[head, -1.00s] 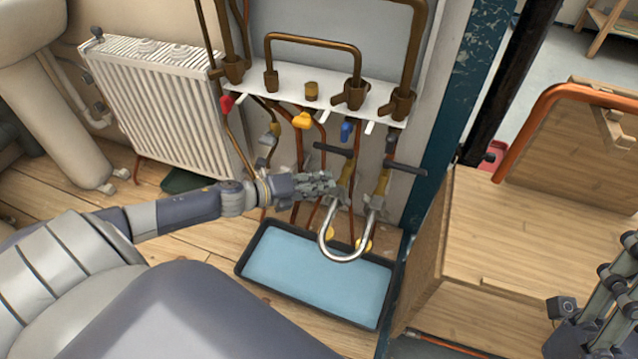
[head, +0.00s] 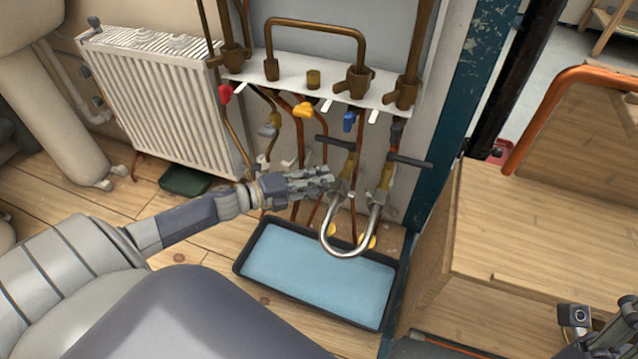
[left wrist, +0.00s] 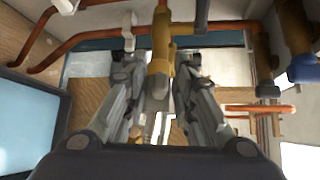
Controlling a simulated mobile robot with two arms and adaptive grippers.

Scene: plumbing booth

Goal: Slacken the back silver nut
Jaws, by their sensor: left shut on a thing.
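A silver U-shaped pipe (head: 347,251) hangs below two brass valves with dark lever handles. A silver nut (head: 342,187) joins its left end, the back one, to the left brass valve (head: 349,166). My left gripper (head: 328,180) reaches in from the left and is shut on this nut. In the left wrist view, the fingers (left wrist: 158,90) stand on both sides of the silver nut, below the brass valve body (left wrist: 161,50); the fingers partly hide the nut. The other brass valve (head: 384,178) is free. Part of my right gripper (head: 622,325) shows at the bottom right corner; its fingertips are cut off.
A black tray with a blue inside (head: 320,271) lies on the floor under the pipe. A white manifold shelf (head: 300,88) with copper pipes and coloured taps is above. A white radiator (head: 160,105) stands left, a wooden cabinet (head: 540,225) right.

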